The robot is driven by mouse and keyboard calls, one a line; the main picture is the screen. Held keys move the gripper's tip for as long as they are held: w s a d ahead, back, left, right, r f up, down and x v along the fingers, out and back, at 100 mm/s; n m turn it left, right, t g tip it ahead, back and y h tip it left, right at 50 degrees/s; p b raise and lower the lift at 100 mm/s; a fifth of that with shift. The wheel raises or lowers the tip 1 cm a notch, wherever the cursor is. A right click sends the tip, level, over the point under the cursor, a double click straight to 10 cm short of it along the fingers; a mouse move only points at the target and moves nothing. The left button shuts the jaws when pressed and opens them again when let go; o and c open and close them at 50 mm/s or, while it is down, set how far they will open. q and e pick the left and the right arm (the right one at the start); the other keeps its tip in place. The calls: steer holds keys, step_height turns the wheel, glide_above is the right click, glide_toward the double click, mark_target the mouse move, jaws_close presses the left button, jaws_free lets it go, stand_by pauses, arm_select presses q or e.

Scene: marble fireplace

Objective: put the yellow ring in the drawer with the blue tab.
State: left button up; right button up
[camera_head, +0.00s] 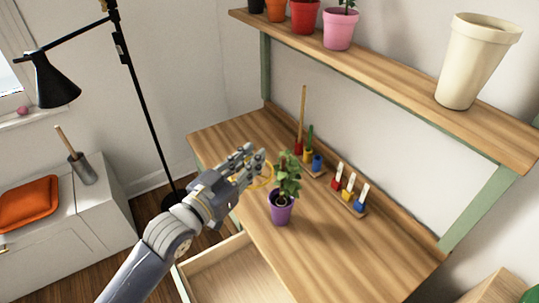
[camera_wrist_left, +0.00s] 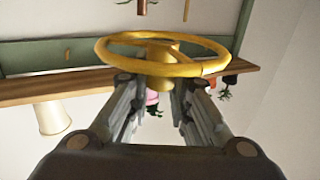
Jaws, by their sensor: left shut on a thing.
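My left gripper (camera_head: 257,161) is shut on the yellow ring (camera_head: 270,174) and holds it over the left part of the wooden desk, just left of a potted plant. In the left wrist view the ring (camera_wrist_left: 208,68) lies across the fingertips, its hub between them. An open drawer (camera_head: 238,272) sticks out below the desk's front edge, at the bottom of the head view. Its visible inside is bare wood, and part of it is cut off by the frame. No blue tab shows on it. My right gripper is out of view.
A purple pot with a green plant (camera_head: 281,208) stands close right of my gripper. Behind it are a peg stand (camera_head: 313,170) and a small rack with coloured blocks (camera_head: 348,195). A shelf with pots (camera_head: 400,78) hangs above. The desk's right front is clear.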

arm_select(q)
steer(key=s+a+f+n+t+y+b, duration=0.1)
steer(key=s+a+f+n+y, duration=0.1)
steer(key=s+a+n+y, duration=0.25)
steer(key=s+a+f+n+t+y, duration=0.2)
steer(key=s+a+y, duration=0.25)
steer(key=a, duration=0.25)
steer(key=s+f, duration=0.3)
steer(key=s, duration=0.5)
steer(key=shift+s+a, duration=0.15)
steer(key=shift+s, duration=0.2)
